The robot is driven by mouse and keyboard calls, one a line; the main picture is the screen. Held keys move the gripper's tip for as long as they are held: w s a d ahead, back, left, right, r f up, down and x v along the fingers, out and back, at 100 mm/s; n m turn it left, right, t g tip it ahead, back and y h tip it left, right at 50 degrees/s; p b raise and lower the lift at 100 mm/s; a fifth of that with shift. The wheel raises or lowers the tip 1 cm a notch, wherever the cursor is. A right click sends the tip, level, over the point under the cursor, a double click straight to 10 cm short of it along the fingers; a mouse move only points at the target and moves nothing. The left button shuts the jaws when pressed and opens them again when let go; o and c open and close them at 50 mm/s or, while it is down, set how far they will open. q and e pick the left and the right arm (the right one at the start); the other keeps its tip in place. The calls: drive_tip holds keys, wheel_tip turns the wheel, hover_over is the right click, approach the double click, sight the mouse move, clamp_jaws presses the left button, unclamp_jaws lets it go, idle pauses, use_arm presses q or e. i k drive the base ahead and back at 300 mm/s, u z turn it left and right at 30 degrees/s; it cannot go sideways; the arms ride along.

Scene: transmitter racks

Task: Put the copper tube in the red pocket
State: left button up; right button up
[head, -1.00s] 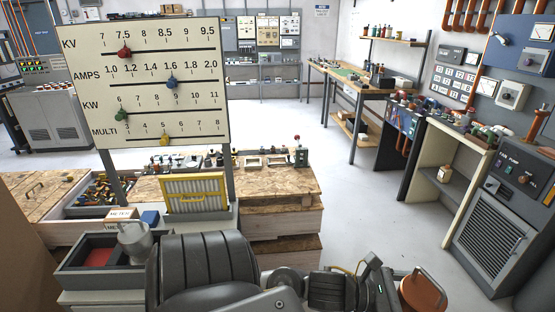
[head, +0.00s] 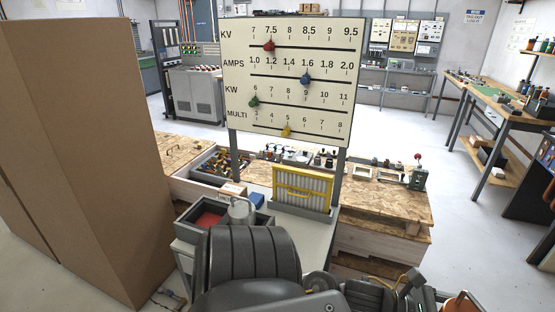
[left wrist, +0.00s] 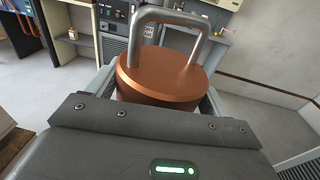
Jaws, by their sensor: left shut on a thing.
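The copper tube (left wrist: 160,78) is a short, wide copper cylinder with a grey loop handle on its top. My left gripper (left wrist: 158,92) is shut on it, with a finger at either side. In the head view only a sliver of the copper tube (head: 460,304) shows at the bottom edge. The red pocket (head: 207,219) is the red-floored compartment of a dark tray, left of centre in the head view. A grey metal canister partly covers its right side. The tube is well to the right of the pocket. My right gripper is not in view.
A slider board (head: 293,85) stands behind the tray, with a yellow-framed filter (head: 302,190) at its foot. A small blue block (head: 257,200) is beside the canister. A tall cardboard box (head: 85,150) fills the left. Open floor lies to the right.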

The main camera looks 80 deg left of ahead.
sight(209, 224)
drive_tip(key=i, duration=0.7)
drive_tip(key=u, duration=2.85)
drive_tip(key=i, duration=0.5)
drive_tip(key=u, duration=0.05)
